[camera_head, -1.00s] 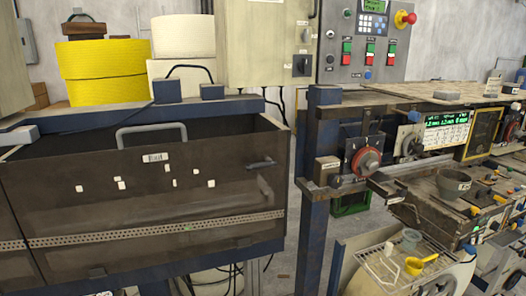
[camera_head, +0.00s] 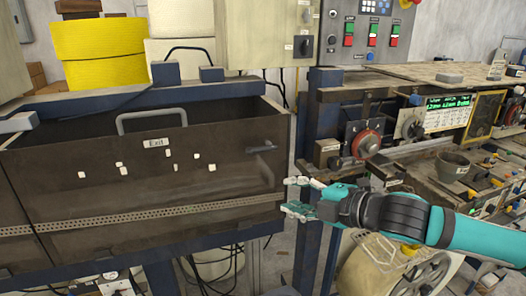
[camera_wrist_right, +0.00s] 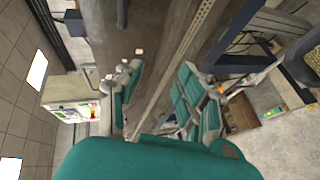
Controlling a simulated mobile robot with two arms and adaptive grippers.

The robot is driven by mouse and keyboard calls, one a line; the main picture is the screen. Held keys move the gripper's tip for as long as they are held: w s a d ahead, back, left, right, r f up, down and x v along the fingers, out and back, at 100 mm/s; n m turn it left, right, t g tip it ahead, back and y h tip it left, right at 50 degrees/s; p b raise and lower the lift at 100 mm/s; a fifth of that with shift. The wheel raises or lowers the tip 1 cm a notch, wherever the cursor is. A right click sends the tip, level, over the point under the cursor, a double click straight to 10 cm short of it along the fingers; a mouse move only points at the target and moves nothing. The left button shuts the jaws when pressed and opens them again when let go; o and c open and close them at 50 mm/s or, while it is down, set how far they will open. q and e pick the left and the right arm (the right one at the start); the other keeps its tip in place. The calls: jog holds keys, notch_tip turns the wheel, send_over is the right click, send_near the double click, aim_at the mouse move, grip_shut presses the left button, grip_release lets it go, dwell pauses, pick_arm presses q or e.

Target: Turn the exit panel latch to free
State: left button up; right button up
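The dark exit panel (camera_head: 110,205), labelled "Exit", stands at the left of the head view with a grey bar handle (camera_head: 152,120) on top. Its small dark latch (camera_head: 261,148) sits near the panel's upper right corner and points sideways. My right gripper (camera_head: 296,196) is just right of the panel's right edge, below and right of the latch. Its fingers are apart with nothing between them. In the right wrist view, its open fingers (camera_wrist_right: 165,100) show with the panel beyond; I cannot make out the latch there. My left gripper is not in view.
A blue post (camera_head: 310,250) stands behind my right gripper. A workbench with a grey cup (camera_head: 452,166) and gauges is at the right. Yellow rolls (camera_head: 100,50) stand behind the panel.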

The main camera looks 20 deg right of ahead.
jog(key=d+r+t, duration=0.2)
jog(key=d+r, duration=0.3)
jog(key=r, duration=0.1)
jog(key=p, duration=0.5)
send_near(261, 150)
jog(key=shift+n, duration=0.4)
jog(key=x, duration=0.8)
jog(key=shift+w+a, duration=0.15)
jog(key=shift+w, duration=0.1)
jog(key=shift+w+a+f, duration=0.1)
jog(key=shift+w+a, duration=0.05)
jog(key=shift+w, duration=0.15)
jog(key=shift+c, duration=0.2)
grip_shut()
